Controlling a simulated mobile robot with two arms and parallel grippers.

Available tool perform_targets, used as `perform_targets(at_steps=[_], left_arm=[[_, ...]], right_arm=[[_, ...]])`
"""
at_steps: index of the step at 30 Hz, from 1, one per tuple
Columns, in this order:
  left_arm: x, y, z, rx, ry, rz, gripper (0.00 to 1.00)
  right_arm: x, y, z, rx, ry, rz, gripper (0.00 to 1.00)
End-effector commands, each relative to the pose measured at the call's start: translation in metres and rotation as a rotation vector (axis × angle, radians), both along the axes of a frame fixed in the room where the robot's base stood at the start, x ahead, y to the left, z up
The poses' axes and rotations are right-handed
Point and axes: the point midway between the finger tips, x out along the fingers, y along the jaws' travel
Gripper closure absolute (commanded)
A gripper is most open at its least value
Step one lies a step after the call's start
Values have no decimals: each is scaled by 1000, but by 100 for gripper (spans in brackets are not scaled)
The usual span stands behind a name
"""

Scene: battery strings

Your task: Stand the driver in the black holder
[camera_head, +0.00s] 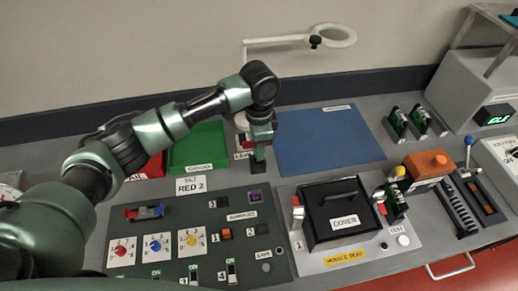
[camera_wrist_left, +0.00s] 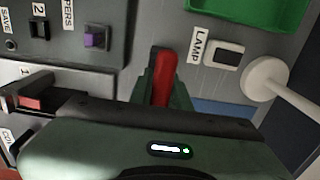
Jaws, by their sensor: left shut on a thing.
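My left gripper (camera_head: 260,158) is over the grey bench, behind the dark panel and beside the blue mat. In the left wrist view, its green fingers (camera_wrist_left: 162,95) are shut on a red, narrow piece with a dark end, which I take to be the driver (camera_wrist_left: 163,77). The body of the gripper hides the rest of it. In the head view I cannot make out the driver at the gripper. I cannot identify the black holder with certainty in either view. My right gripper is not in view.
A lamp switch (camera_wrist_left: 223,53) and the white lamp base (camera_wrist_left: 265,78) are close to the left gripper. The dark panel (camera_head: 185,240) carries knobs and switches. A black cover box (camera_head: 342,208) stands right of it. The blue mat (camera_head: 330,140) is clear; a green tray (camera_head: 200,146) is behind the arm.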

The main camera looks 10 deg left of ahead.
Motion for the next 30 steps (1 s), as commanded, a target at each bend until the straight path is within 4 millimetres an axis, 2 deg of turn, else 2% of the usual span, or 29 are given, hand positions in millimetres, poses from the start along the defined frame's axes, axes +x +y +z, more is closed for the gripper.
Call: perform_targets(at_steps=[4,15,16,18,30], left_arm=[[0,0,-13,0,0,-1,100],[0,0,-18,0,0,-1,100],[0,0,-17,-1,0,-1,74],[0,0,-17,0,0,-1,61],[1,0,-11,-1,-3,-1,61]], right_arm=[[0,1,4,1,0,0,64],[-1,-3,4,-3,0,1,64],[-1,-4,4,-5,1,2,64],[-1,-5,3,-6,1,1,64],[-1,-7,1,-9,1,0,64]])
